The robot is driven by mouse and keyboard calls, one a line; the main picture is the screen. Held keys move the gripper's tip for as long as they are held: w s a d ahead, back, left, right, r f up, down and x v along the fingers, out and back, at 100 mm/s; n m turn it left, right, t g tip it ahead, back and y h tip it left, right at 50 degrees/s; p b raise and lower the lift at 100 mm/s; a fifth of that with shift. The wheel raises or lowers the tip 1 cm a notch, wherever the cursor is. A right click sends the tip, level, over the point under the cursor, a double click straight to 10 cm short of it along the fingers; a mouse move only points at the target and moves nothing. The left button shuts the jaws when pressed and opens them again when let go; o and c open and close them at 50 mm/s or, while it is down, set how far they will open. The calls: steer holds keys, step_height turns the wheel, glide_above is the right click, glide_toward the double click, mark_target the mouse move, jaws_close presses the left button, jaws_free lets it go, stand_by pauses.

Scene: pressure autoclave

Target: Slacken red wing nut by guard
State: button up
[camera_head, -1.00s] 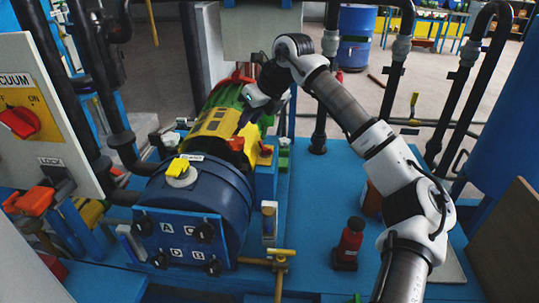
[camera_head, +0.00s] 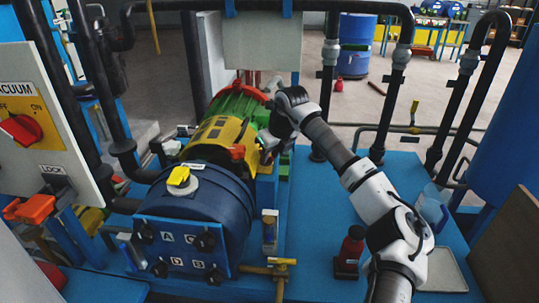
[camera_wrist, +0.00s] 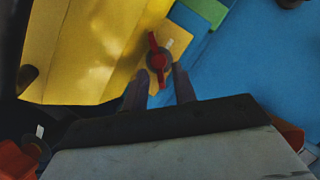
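The red wing nut (camera_wrist: 158,60) sits on a small yellow tab at the edge of the yellow guard (camera_wrist: 85,50), with its wings running roughly up and down in the wrist view. My gripper (camera_wrist: 160,74) is open and empty, with one finger on each side of the nut's lower end. Contact cannot be told. In the head view my gripper (camera_head: 268,142) is at the right side of the yellow guard (camera_head: 216,130), and my wrist hides much of this spot. A red-orange part (camera_head: 238,152) shows at the guard's near end.
The blue vessel (camera_head: 195,205) with a yellow-topped cap (camera_head: 179,176) stands in front of the guard. A red bottle-like object (camera_head: 350,250) stands on the blue deck to the right. Black pipes (camera_head: 394,100) rise behind my arm. The deck right of the guard is mostly clear.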

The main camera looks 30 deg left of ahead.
steer(key=shift+a+f, duration=0.25)
steer(key=shift+f, duration=0.35)
jaws_close()
